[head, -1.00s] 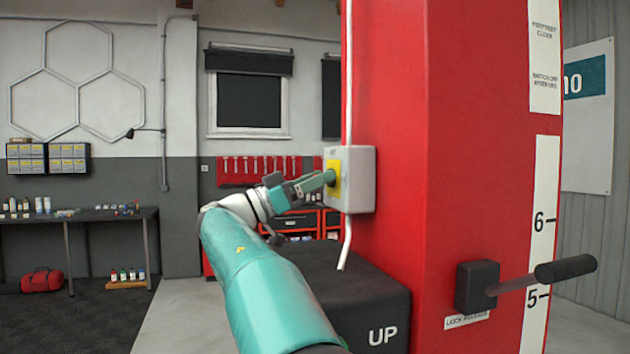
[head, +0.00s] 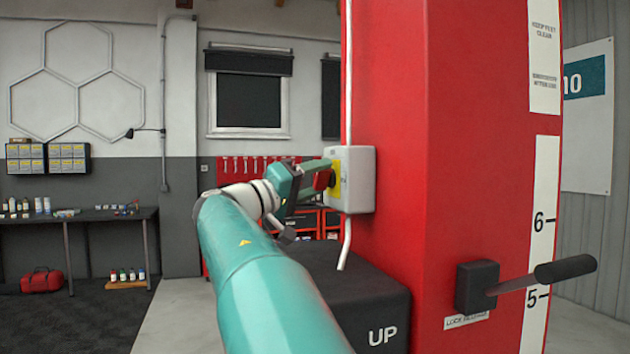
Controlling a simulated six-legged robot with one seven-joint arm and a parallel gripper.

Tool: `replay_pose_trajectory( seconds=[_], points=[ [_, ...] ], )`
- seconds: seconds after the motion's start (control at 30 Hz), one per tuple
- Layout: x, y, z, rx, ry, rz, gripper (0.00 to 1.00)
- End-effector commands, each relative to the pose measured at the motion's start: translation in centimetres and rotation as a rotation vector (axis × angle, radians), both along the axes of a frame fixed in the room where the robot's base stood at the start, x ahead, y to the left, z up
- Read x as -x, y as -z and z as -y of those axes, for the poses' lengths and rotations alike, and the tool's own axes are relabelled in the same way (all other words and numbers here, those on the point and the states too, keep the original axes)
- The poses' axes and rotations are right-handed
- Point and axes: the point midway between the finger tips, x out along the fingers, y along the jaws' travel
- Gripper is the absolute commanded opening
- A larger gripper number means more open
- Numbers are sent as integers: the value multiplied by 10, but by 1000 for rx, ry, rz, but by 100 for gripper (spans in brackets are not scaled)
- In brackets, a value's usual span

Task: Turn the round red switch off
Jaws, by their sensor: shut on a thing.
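The round red switch (head: 322,180) shows edge-on as a red patch between my fingers. It sits on a yellow plate (head: 336,184) on the side of a light grey box (head: 358,180), which is fixed to the red post. My gripper (head: 325,176) is at the plate and shut on the switch. One teal finger lies along the top, and the darker part of the gripper is below. The fingers hide part of the switch, and its marks cannot be read.
The red post (head: 390,110) fills the middle right. A black lever handle (head: 565,268) sticks out from its front, lower right. A black block marked UP (head: 350,300) stands below the box. A grey conduit (head: 347,245) runs down from the box.

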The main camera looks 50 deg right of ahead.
Motion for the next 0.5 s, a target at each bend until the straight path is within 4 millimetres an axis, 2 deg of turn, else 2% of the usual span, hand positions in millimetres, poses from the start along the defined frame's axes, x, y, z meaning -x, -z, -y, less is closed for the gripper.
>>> replay_pose_trajectory(
  seconds=[0.5],
  points=[
    [-1, 0, -2, -227, -5, -407, 32]
  ],
)
